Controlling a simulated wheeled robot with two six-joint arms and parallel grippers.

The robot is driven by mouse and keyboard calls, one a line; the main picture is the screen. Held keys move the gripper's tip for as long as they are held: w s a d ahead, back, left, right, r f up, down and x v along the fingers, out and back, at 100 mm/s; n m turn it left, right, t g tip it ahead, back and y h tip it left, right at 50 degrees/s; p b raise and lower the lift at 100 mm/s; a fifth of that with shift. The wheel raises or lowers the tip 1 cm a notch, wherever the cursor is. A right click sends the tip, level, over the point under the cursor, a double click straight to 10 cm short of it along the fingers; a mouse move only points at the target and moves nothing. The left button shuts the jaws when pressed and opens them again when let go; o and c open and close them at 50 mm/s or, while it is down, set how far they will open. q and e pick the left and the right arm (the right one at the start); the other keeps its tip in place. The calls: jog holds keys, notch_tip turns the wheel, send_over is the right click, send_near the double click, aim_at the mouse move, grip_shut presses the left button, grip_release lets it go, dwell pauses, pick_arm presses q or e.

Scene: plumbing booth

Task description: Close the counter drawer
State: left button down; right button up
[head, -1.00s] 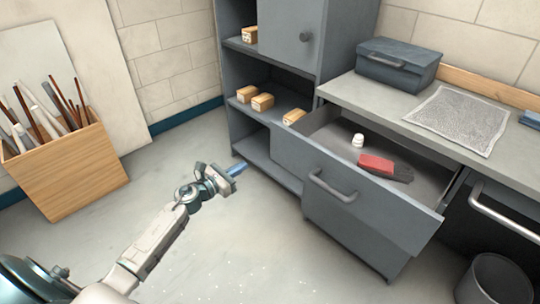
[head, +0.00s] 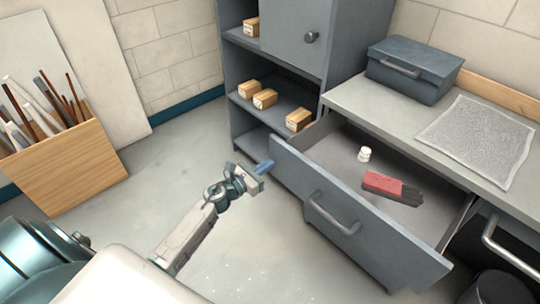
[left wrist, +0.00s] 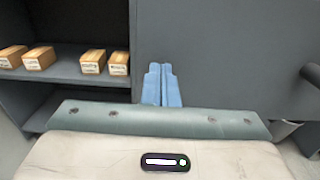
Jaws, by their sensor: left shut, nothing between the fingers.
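The counter drawer (head: 352,226) is pulled well out from under the counter, with a bar handle (head: 333,213) on its grey front. A white capped item (head: 364,154) and a red and dark brush-like item (head: 392,187) lie inside it. My left gripper (head: 264,167) is shut and empty, near the left end of the drawer front. In the left wrist view its blue fingers (left wrist: 161,85) are together in front of a grey panel (left wrist: 225,50), with a dark handle (left wrist: 312,73) at the right edge. I cannot tell whether the fingers touch the panel. My right gripper is not in view.
A grey shelf cabinet (head: 274,118) with several small wooden blocks stands left of the drawer. A toolbox (head: 412,72) and a textured mat (head: 477,139) lie on the counter (head: 372,106). A wooden bin (head: 70,172) stands at left. The floor between is clear.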

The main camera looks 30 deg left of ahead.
pick_arm(q)
jog(key=shift+w+d, duration=0.15)
jog(key=shift+w, duration=0.1)
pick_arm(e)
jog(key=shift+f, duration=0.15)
